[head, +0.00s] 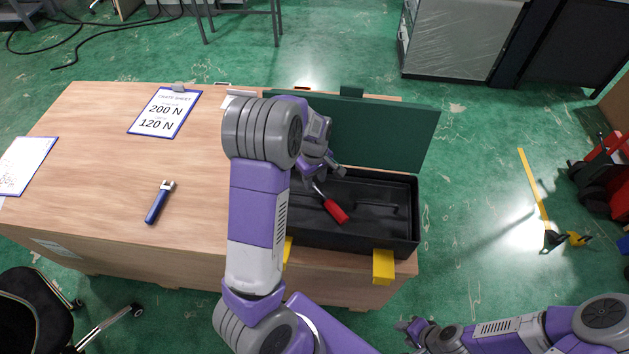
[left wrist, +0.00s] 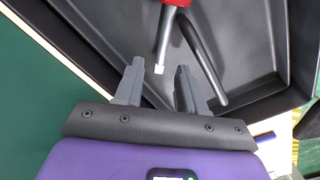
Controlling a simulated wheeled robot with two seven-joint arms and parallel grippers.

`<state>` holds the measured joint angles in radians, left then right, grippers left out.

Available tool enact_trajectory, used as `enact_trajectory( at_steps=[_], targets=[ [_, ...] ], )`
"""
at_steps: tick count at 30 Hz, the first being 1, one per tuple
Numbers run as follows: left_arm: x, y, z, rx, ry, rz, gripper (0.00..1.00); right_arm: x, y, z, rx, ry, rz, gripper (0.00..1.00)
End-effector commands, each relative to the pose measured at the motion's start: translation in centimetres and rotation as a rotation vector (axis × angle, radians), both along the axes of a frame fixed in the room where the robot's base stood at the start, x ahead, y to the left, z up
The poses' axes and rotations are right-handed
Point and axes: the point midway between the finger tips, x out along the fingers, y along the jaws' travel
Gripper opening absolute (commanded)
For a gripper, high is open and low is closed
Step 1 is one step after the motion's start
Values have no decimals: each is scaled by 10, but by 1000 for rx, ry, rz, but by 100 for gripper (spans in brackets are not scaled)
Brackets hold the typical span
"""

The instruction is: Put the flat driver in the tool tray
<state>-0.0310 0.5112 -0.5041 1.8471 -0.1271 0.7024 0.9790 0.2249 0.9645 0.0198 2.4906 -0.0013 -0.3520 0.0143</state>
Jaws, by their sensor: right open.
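The flat driver (head: 335,210), with a red handle and a bright shaft, is in the black tool tray (head: 405,235) of the open box, its handle towards the front right. The left wrist view shows its shaft (left wrist: 164,40) with the tip just beyond my fingers. My left gripper (head: 324,176) is over the tray near the shaft tip. In the left wrist view its two fingers (left wrist: 158,88) are apart with nothing between them. Whether the driver lies fully flat is hard to tell. My right gripper (head: 408,326) is open and empty, low in front of the table.
The raised green lid (head: 395,135) stands behind the tray. Yellow latches (head: 383,266) are at its front. A blue-handled wrench (head: 158,203) and a clipboard (head: 165,112) lie on the wooden table (head: 90,190). The table between them is clear.

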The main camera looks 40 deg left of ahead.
Motion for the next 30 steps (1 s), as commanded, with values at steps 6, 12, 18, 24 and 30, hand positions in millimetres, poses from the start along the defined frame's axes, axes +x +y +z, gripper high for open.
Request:
enact_trajectory(
  at_steps=[6, 12, 18, 24, 30],
  targets=[
    [1, 0, 54, 1, -6, -1, 40, 0, 0, 18, 0, 0, 0, 43],
    [1, 0, 86, 0, -3, -1, 40, 0, 0, 27, 0, 0, 0, 43],
    [0, 0, 97, 0, 0, 0, 40, 0, 0, 29, 0, 0, 0, 43],
    [0, 0, 98, 0, 0, 0, 40, 0, 0, 29, 0, 0, 0, 43],
    [0, 0, 97, 0, 0, 0, 40, 0, 0, 29, 0, 0, 0, 43]
  ],
)
